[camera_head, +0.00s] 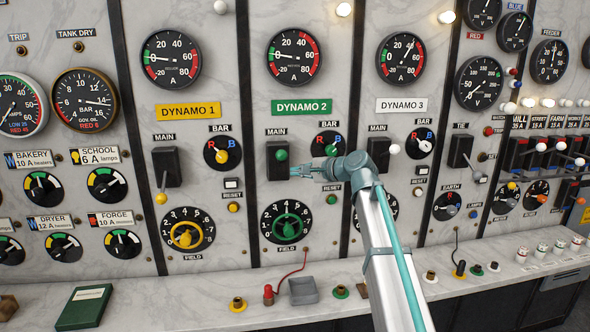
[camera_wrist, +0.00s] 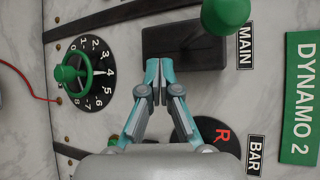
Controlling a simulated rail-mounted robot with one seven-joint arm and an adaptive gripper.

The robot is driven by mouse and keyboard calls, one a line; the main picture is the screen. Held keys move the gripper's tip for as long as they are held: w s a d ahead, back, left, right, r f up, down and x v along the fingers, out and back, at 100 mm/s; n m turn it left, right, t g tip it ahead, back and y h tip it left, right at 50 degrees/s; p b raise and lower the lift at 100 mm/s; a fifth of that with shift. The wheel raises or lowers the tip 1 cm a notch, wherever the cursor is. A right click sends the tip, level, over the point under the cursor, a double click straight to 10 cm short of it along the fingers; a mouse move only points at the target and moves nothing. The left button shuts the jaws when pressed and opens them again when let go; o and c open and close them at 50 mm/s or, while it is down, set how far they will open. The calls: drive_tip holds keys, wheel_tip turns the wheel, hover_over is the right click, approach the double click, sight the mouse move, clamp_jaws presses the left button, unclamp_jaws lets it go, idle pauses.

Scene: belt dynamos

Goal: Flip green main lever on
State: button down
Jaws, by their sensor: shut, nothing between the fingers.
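The green main lever (camera_head: 281,155) of Dynamo 2 shows its round green knob in front of a dark switch block (camera_head: 278,174), under the green DYNAMO 2 plate (camera_head: 302,107). In the wrist view the green knob (camera_wrist: 226,14) is at the top edge, large and close, and the dark block (camera_wrist: 185,50) is behind it. My gripper (camera_head: 293,170) is shut and empty. Its fingertips are just below and right of the knob in the head view. In the wrist view my fingertips (camera_wrist: 154,68) lie over the edge of the block, apart from the knob. I cannot tell whether they touch the block.
The green field dial (camera_head: 287,222) is below. The yellow main lever (camera_head: 162,198) is to the left and points down. The white main lever (camera_head: 394,149) is to the right.

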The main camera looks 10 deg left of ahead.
drive_tip(key=d+r+b, duration=0.2)
drive_tip(key=d+r, duration=0.4)
drive_tip(key=r, duration=0.1)
drive_tip(key=shift+d+r+b, duration=0.25)
drive_tip(key=shift+d+b, duration=0.05)
